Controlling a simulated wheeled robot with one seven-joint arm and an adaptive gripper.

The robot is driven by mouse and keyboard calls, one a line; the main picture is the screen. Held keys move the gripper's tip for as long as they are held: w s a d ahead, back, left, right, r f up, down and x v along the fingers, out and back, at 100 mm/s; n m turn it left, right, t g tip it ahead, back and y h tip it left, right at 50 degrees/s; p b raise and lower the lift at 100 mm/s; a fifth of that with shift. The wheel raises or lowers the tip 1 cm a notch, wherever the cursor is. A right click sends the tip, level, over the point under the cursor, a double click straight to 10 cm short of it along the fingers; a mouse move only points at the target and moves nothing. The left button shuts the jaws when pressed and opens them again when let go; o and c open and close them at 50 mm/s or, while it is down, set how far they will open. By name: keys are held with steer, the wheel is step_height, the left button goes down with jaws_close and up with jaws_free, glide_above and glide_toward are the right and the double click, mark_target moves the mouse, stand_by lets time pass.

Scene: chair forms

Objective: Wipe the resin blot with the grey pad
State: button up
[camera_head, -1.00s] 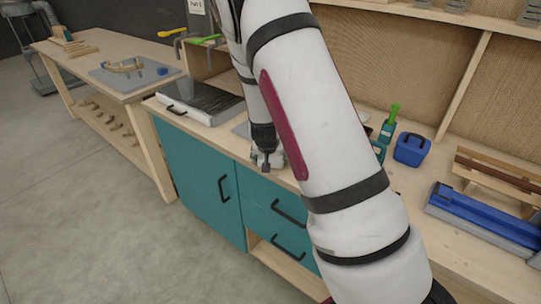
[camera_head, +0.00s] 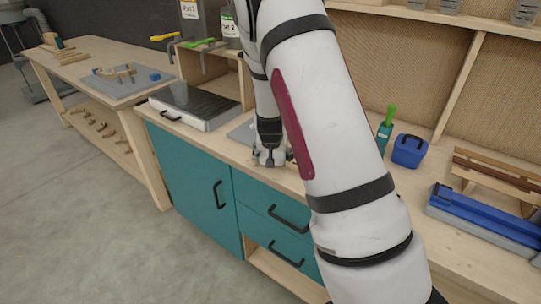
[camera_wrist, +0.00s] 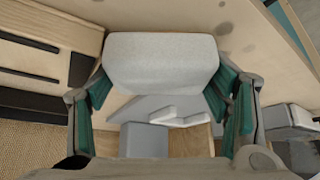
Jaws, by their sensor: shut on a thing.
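My gripper (camera_wrist: 160,92) is shut on the grey pad (camera_wrist: 160,62), a light grey block with rounded edges held between teal-lined fingers in the wrist view. In the camera_head view my gripper (camera_head: 268,158) is low over the front edge of the bench, above the teal drawers; the pad cannot be made out there. Brownish stains (camera_wrist: 226,28) show on pale wood at the upper right of the wrist view, beyond the pad. I cannot tell whether one of them is the resin blot. Whether the pad touches the wood is unclear.
A black-topped case (camera_head: 197,104) lies left of my gripper on the bench. A green-handled tool (camera_head: 386,128), a blue box (camera_head: 409,150) and a long blue tool (camera_head: 480,215) stand to the right. Grey blocks (camera_wrist: 143,140) show below the pad. My arm hides the bench's middle.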

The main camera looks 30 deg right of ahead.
steer(key=shift+o, duration=0.2)
steer(key=d, duration=0.3)
steer(key=shift+w+d+f+b, duration=0.1)
steer(key=shift+w+f+b, duration=0.05)
steer(key=shift+w+b, duration=0.15)
steer(key=shift+o, duration=0.4)
steer(key=shift+w+d, duration=0.1)
steer(key=shift+d, duration=0.2)
steer(key=shift+s+a, duration=0.25)
steer(key=shift+a, duration=0.35)
steer(key=shift+c, duration=0.5)
steer(key=shift+s+a+f+p, duration=0.2)
steer(key=shift+s+a+p, duration=0.45)
steer(key=shift+a, duration=0.35)
steer(key=shift+c, duration=0.3)
steer(key=shift+s+a+f+p, duration=0.1)
steer(key=shift+s+a+p, duration=0.25)
steer(key=shift+a, duration=0.6)
steer(key=shift+s+a+f+p, duration=0.1)
steer(key=shift+s+a, duration=0.3)
steer(key=shift+a, duration=0.5)
steer(key=shift+w+r+p, duration=0.15)
steer(key=shift+r+p, duration=0.65)
steer(key=shift+r, duration=0.85)
steer(key=shift+w+r+p, duration=0.15)
steer(key=shift+r+p, duration=0.65)
steer(key=shift+r, duration=0.8)
